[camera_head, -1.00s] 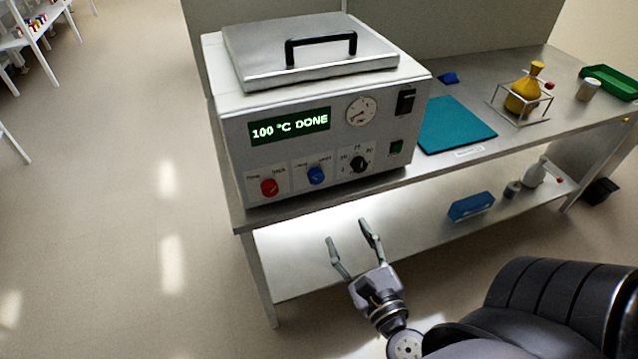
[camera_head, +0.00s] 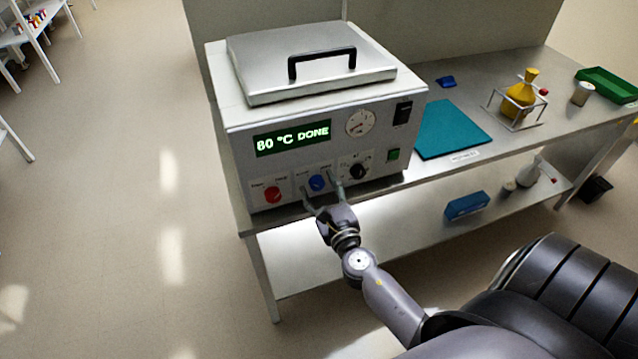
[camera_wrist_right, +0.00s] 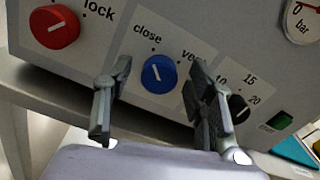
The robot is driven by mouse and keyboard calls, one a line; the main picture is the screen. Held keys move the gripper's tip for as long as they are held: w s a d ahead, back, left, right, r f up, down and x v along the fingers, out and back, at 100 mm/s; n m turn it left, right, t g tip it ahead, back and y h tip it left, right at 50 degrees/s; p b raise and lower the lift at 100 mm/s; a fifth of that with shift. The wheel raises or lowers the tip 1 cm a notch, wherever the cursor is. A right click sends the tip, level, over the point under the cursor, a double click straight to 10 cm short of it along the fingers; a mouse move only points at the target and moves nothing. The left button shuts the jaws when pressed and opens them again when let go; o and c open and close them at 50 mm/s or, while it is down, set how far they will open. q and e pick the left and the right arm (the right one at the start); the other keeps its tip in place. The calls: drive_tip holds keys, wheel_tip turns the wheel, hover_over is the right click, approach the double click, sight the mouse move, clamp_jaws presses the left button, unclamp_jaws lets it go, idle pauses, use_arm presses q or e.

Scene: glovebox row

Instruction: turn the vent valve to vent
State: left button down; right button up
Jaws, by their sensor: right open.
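The vent valve is a round blue knob (camera_head: 317,183) on the front panel of a white oven-like unit (camera_head: 240,160). In the right wrist view the blue knob (camera_wrist_right: 159,75) sits between "close" and a partly hidden "vent" label. Its white mark points up, about toward the "close" side. My right gripper (camera_head: 319,185) is open, with one finger on each side of the knob. In the wrist view the fingers of the right gripper (camera_wrist_right: 160,68) stand apart from the knob, with visible gaps. My left gripper is not in view.
A red knob (camera_wrist_right: 54,27) marked "lock" is to the left. A black knob (camera_head: 358,171) is close to my right finger. A pressure gauge (camera_head: 360,123) and a green switch (camera_head: 393,154) are further right. The unit stands on a metal bench (camera_head: 470,80).

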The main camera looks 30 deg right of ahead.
drive_tip(key=shift+w+d, duration=0.1)
drive_tip(key=shift+w, duration=0.2)
drive_tip(key=shift+c, duration=0.3)
drive_tip(key=c, duration=1.1)
